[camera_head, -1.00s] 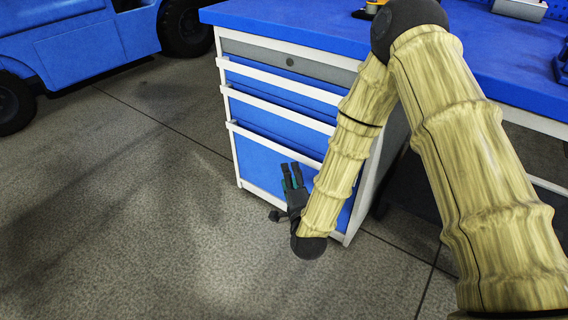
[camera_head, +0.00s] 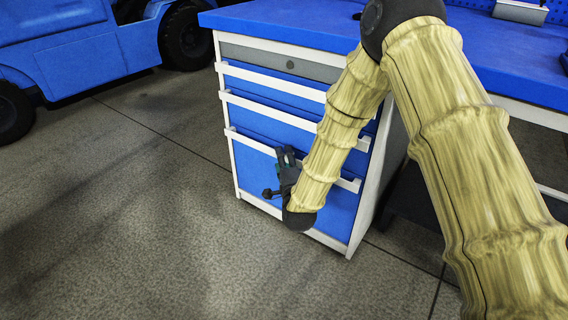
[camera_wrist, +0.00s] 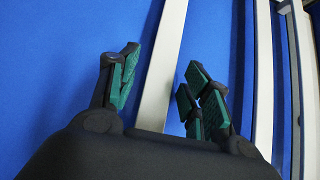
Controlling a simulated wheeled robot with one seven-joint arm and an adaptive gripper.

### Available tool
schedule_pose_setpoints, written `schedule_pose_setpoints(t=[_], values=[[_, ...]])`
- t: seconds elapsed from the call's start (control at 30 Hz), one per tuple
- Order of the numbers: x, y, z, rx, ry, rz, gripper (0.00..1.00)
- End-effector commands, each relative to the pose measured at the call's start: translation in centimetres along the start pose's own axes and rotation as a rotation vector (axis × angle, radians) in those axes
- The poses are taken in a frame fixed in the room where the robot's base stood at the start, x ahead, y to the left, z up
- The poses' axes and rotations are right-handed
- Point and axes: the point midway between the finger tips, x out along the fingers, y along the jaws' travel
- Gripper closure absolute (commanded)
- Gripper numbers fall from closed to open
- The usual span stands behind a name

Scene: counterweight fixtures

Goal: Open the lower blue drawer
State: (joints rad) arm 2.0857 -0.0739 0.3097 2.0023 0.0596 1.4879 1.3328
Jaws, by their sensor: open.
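The lower blue drawer (camera_head: 252,165) is the tall bottom front of the cabinet and looks shut. Its white bar handle (camera_head: 245,142) runs along its top edge. My gripper (camera_head: 286,156) is in front of this drawer, with its fingertips at the handle's height. In the wrist view my gripper (camera_wrist: 160,75) is open, with green-padded fingers on either side of a white handle bar (camera_wrist: 172,25). The bar appears between the fingers, and nothing is gripped. I cannot tell how deep the bar sits between them. My forearm hides part of the handle and drawer front.
Two blue drawers with white handles (camera_head: 265,75) and a grey lockable drawer (camera_head: 255,54) lie above. A blue worktop (camera_head: 280,22) covers the cabinet. A blue vehicle (camera_head: 90,50) stands at the back left. The floor (camera_head: 130,220) left of the cabinet is clear.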

Motion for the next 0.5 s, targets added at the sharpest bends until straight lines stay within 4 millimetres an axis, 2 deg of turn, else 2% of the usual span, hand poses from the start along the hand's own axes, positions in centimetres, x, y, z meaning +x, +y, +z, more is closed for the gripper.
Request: schedule_pose_setpoints(t=[0.33, 0.5], values=[[0.3, -0.03, -0.02, 0.0, 0.0, 0.001, 0.52], [0.3, -0.02, -0.03, 0.0, 0.0, 0.0, 0.83]])
